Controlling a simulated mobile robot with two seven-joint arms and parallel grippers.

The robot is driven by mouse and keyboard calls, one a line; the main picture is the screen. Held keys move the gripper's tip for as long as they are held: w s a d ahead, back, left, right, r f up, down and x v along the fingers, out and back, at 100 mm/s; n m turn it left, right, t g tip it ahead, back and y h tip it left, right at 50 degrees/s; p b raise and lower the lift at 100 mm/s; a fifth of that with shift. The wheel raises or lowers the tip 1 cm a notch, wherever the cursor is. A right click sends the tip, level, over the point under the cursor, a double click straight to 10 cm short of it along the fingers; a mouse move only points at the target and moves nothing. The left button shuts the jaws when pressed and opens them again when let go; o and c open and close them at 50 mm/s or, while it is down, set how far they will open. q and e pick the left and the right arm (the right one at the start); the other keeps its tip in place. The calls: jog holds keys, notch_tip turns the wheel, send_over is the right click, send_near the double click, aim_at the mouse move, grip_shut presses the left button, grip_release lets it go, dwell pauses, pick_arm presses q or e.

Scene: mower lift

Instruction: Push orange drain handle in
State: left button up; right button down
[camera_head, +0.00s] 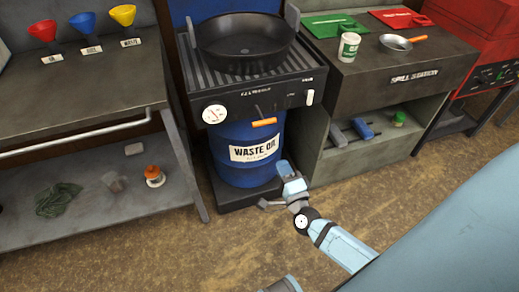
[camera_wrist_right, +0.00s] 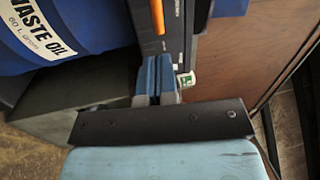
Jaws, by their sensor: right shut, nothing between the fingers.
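The orange drain handle (camera_head: 264,122) sticks out from the front of the black drain unit (camera_head: 262,100), below its front panel and in front of the blue waste oil drum (camera_head: 240,135). My right gripper (camera_head: 284,168) is low, in front of the drum's right side, below the handle and apart from it. In the right wrist view, its two blue finger pads (camera_wrist_right: 155,75) are together with nothing between them. The orange handle (camera_wrist_right: 157,16) shows there at the top edge, beyond the fingertips. My left gripper is not in view.
A round black pan (camera_head: 245,45) sits on top of the unit, with a white gauge (camera_head: 214,114) at its front left. A spill station bench (camera_head: 405,75) stands to the right, and a grey workbench (camera_head: 75,95) to the left. The brown floor in front is mostly clear.

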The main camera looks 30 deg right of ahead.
jog(key=m, duration=0.1)
jog(key=h+b, duration=0.1)
send_near(263, 118)
jog(key=w, duration=0.4)
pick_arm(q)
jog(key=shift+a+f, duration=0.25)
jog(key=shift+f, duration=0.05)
pick_arm(e)
jog(key=shift+w+d+r, duration=0.4)
jog(key=shift+d, duration=0.2)
jog(key=x, duration=0.2)
jog(key=f+x, duration=0.1)
jog(key=x, duration=0.2)
jog(key=shift+w+b, duration=0.1)
jog(key=shift+b, duration=0.25)
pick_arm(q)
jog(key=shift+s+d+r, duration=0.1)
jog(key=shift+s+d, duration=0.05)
pick_arm(e)
jog(key=shift+d+r, duration=0.15)
jog(key=shift+r, duration=0.1)
